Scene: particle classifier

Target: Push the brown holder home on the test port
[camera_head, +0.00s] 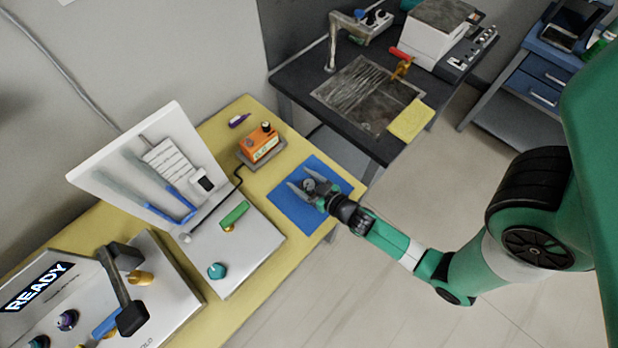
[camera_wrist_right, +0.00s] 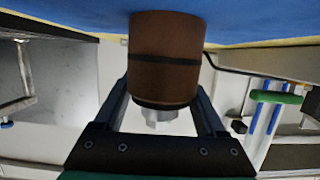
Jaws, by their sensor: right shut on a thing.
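The brown holder (camera_wrist_right: 165,62) is a brown cylinder with a black band. In the right wrist view it sits between the fingers of my right gripper (camera_wrist_right: 165,108), with a small pale piece at its near end. In the head view my right gripper (camera_head: 312,190) is over the blue mat (camera_head: 290,208), shut on the holder, which shows only as a small dark shape. I cannot tell whether the holder touches the mat. I cannot pick out the test port with certainty. My left gripper is not in view.
A white apparatus with a green handle (camera_head: 235,215) and teal knob (camera_head: 216,271) stands left of the mat. A device reading READY (camera_head: 38,286) is at lower left. An orange meter (camera_head: 262,143) sits behind the mat. A dark sink bench (camera_head: 310,80) stands behind.

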